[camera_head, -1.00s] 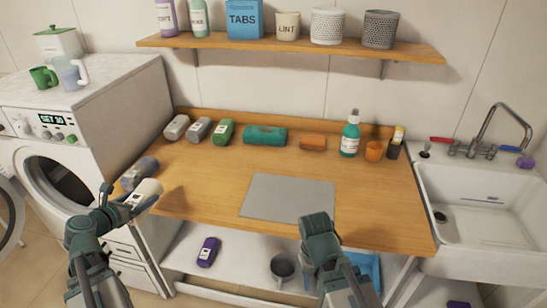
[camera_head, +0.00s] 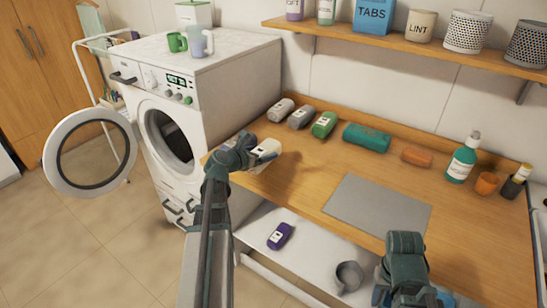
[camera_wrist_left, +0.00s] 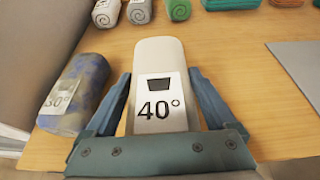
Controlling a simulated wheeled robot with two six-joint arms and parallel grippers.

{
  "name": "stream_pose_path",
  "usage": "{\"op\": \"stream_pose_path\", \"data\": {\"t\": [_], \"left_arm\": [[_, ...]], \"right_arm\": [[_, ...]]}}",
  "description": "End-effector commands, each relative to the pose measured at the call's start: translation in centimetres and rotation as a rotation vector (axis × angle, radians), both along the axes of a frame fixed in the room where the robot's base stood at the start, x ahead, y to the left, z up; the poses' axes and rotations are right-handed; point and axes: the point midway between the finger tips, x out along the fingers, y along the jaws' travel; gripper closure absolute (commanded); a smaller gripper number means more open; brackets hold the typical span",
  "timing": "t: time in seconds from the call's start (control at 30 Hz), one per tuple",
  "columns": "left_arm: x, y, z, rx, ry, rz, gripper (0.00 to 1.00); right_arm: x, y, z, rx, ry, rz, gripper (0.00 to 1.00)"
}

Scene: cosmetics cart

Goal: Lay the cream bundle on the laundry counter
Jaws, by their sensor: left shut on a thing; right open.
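The cream bundle (camera_head: 266,151) is a pale roll with a white label reading 40° in the left wrist view (camera_wrist_left: 158,55). My left gripper (camera_head: 256,156) is shut on it, one finger along each side. It is over the left end of the wooden laundry counter (camera_head: 300,170), close to the surface; I cannot tell whether it touches. A blue-purple bundle labelled 30° (camera_wrist_left: 75,92) lies on the counter just left of it in the wrist view. In the head view my left gripper mostly hides that bundle. My right gripper (camera_head: 405,243) is open and empty near the counter's front edge.
Grey rolls (camera_head: 300,117), a green roll (camera_head: 324,125), a teal bundle (camera_head: 366,137) and an orange bundle (camera_head: 416,157) line the counter's back. A grey mat (camera_head: 378,205) lies at its middle. A washing machine (camera_head: 215,100) stands left.

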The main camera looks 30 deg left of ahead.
Motion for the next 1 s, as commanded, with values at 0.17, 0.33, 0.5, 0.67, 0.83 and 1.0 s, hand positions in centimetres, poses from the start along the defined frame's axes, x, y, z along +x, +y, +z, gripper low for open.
{"op": "stream_pose_path", "data": {"t": [0.17, 0.33, 0.5, 0.67, 0.83, 1.0], "left_arm": [[2.9, -0.6, -0.3, 0.0, 0.0, -0.002, 0.78], [3.5, -0.7, -0.3, 0.0, 0.0, 0.001, 0.78], [3.8, -0.8, -0.4, 0.0, 0.0, 0.0, 0.78], [4.8, -1.1, -1.5, -0.001, -0.001, 0.0, 0.78], [4.7, -1.1, -3.8, -0.001, -0.001, 0.0, 0.78], [4.7, -1.1, -4.1, -0.001, -0.001, 0.0, 0.78]], "right_arm": [[0.0, 0.0, -0.3, 0.0, 0.0, 0.0, 0.5], [0.0, 0.0, -0.3, 0.0, 0.0, 0.0, 0.5], [0.0, 0.0, -0.4, 0.0, 0.0, 0.0, 0.5], [0.0, 0.0, -1.5, 0.0, 0.0, 0.0, 0.5], [0.0, 0.0, -3.8, 0.0, 0.0, 0.0, 0.5], [0.0, 0.0, -4.1, 0.0, 0.0, 0.0, 0.5]]}}
